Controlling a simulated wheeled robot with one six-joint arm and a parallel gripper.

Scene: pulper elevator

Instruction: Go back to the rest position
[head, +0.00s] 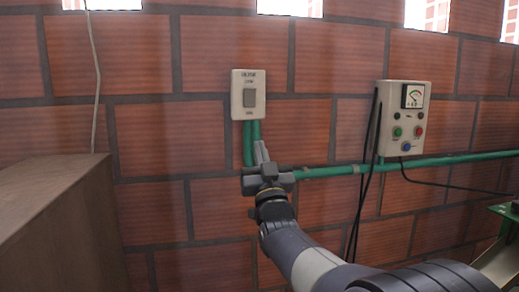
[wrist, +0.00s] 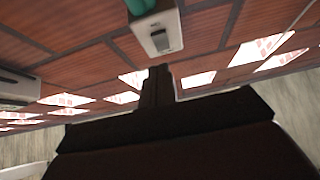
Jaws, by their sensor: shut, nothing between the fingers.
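My gripper (head: 262,153) is in the middle of the head view, at the end of my raised arm. Its fingers are shut and empty, pointing up just below a pale switch box (head: 248,95) with a grey rocker on the brick wall. Whether the fingertips touch the wall or the pipes cannot be told. In the wrist view my gripper (wrist: 160,75) shows as a dark shape with its fingers together, and the switch box (wrist: 157,35) is beyond the fingertips, apart from them in the picture.
A control box (head: 404,118) with a dial and coloured buttons hangs at the right, with dark cables below. Green pipe (head: 440,162) runs along the brick wall (head: 150,140). A brown wooden box (head: 55,215) stands at the left. A green-edged machine part shows at the far right.

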